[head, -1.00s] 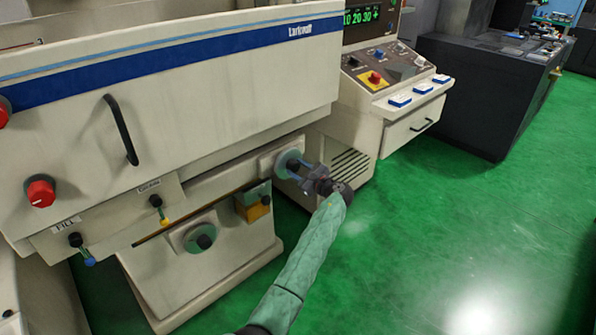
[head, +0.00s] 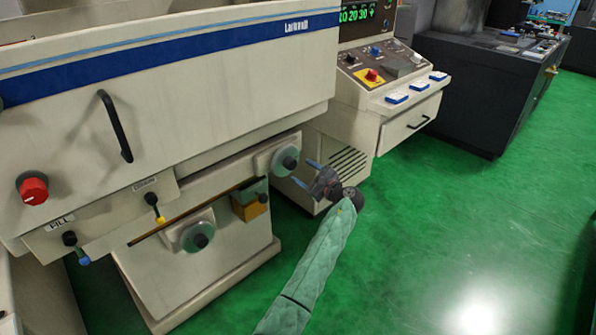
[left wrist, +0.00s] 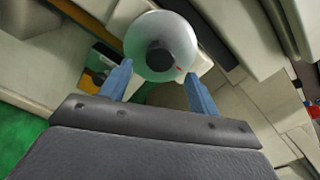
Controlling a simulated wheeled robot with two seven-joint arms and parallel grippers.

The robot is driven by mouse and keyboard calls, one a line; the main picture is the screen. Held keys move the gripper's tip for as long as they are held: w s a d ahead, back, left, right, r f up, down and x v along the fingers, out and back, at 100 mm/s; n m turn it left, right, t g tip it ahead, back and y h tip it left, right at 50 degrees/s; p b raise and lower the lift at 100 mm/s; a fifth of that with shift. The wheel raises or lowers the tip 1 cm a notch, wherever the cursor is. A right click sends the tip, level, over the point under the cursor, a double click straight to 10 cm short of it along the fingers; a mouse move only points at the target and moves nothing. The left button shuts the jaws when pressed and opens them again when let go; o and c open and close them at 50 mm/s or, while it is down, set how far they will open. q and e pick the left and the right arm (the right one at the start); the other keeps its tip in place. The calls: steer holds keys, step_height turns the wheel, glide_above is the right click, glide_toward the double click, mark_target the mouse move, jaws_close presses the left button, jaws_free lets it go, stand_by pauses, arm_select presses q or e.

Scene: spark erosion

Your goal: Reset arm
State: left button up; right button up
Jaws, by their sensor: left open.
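My left gripper (head: 307,175) is open and empty, its two blue fingers apart. It is in front of and a little to the right of a round handwheel (head: 277,158) with a dark knob on the machine's front. In the left wrist view the handwheel (left wrist: 161,46) lies beyond the fingertips (left wrist: 158,74), with a visible gap between it and the palm. My green-sleeved left arm comes in from the bottom. My right gripper does not show.
The cream machine has a second handwheel (head: 197,236), a yellow box (head: 249,204), a red knob (head: 33,188) and a black handle (head: 115,126). A control console (head: 392,75) stands behind to the right. The green floor (head: 460,220) is clear on the right.

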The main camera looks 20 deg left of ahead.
arm_select(q)
steer(key=v, duration=0.2)
steer(key=shift+s+d, duration=0.2)
steer(key=shift+d, duration=0.15)
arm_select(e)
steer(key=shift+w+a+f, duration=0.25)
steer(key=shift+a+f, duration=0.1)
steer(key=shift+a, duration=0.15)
